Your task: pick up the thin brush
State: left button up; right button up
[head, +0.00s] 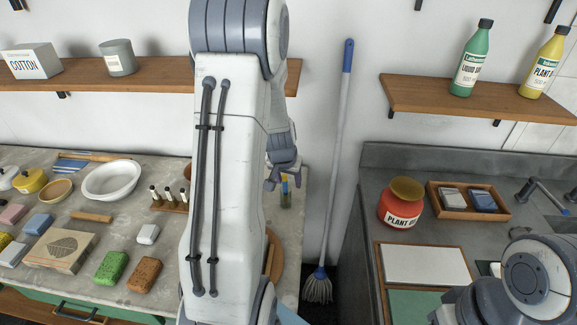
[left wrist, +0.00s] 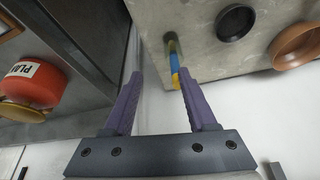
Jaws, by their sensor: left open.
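The thin brush (head: 284,180) has a blue and yellow part and stands in a small glass jar (head: 286,199) at the right edge of the stone worktop. The brush (left wrist: 175,66) and jar (left wrist: 171,44) also show in the left wrist view. My left gripper (head: 283,178) is open and empty, at the brush's upper end. In the left wrist view my left gripper (left wrist: 161,76) has the brush's yellow end in line with the gap between its fingers, closer to the right finger. Contact cannot be told. My left arm hides part of the worktop. My right gripper is out of view.
A mop (head: 336,160) leans in the gap between the worktop (head: 130,215) and the dark sink counter (head: 400,165). A red jar (head: 400,203) stands on that counter. A dark dish (left wrist: 236,22) and a brown bowl (left wrist: 297,43) lie near the brush jar.

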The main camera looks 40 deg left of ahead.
pick_arm(q)
jog(key=a+r, duration=0.1)
jog(key=b, duration=0.2)
send_near(285, 194)
jog(key=shift+w+a+f, duration=0.3)
jog(key=shift+w+f, duration=0.3)
jog(key=shift+w, duration=0.05)
jog(key=shift+w+a+b+x, duration=0.1)
jog(key=shift+w+b+x, duration=0.15)
jog(key=shift+x, duration=1.1)
jog(key=shift+w+a+b+x, duration=0.1)
jog(key=shift+w+b+x, duration=0.1)
jog(key=shift+x, duration=1.15)
jog(key=shift+r, duration=0.2)
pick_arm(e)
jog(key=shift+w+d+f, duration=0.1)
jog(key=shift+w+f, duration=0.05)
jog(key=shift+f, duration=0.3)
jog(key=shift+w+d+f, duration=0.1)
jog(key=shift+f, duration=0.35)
pick_arm(q)
grip_shut()
